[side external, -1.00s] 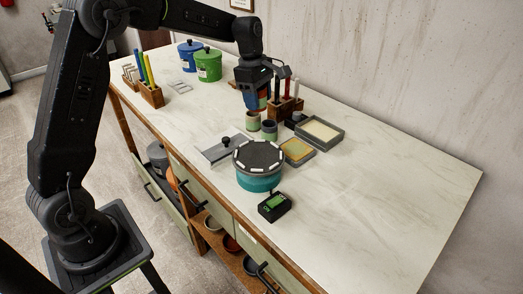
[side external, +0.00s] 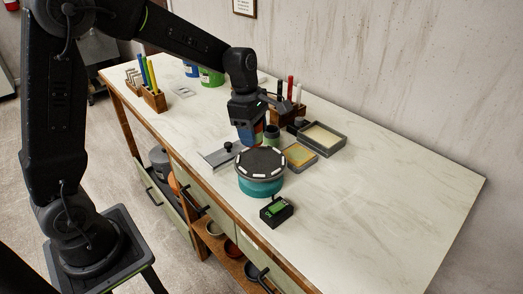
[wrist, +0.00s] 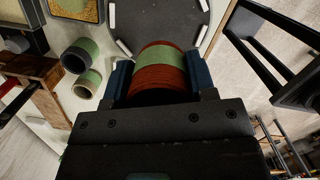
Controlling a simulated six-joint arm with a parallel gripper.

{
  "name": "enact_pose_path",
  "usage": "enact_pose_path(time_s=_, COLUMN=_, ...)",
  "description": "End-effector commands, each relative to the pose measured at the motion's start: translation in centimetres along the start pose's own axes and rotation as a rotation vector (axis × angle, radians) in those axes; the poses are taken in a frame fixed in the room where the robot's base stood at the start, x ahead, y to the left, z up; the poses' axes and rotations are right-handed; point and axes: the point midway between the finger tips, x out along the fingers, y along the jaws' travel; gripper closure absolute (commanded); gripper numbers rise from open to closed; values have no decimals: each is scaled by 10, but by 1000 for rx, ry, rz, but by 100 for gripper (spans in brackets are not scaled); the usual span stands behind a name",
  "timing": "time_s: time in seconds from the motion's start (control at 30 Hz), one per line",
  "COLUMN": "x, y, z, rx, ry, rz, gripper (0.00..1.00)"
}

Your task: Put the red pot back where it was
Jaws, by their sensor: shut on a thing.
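The red pot (wrist: 160,72), with a green band round its middle, is between the blue fingers of my gripper (wrist: 160,80) in the wrist view. My gripper (side external: 249,134) is shut on it. In the side view the gripper hangs just behind and over the back left edge of the grey wheel top (side external: 262,163), and the fingers hide most of the pot. I cannot tell if the pot touches the wheel. Two green-banded cups (wrist: 82,55) stand apart from the pot in the wrist view; one cup (side external: 271,132) shows beside the gripper in the side view.
A wooden tool holder (side external: 287,110), a grey tray (side external: 342,137) and a yellow-filled tray (side external: 312,163) stand behind the wheel. A flat grey plate (side external: 211,164) lies left. A small control box (side external: 276,211) sits in front. The table's right side is clear.

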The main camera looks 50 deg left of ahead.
Motion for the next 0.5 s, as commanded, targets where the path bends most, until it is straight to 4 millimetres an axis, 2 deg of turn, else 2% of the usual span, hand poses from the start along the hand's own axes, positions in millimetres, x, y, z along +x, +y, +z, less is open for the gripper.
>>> enact_pose_path(time_s=0.1, x=12, y=1, z=15, rx=2, ry=0, rz=-1, gripper=67)
enact_pose_path(time_s=0.2, x=16, y=1, z=19, rx=1, ry=0, rz=1, gripper=67)
enact_pose_path(time_s=0.5, x=52, y=1, z=14, rx=-1, ry=1, rz=-2, gripper=67)
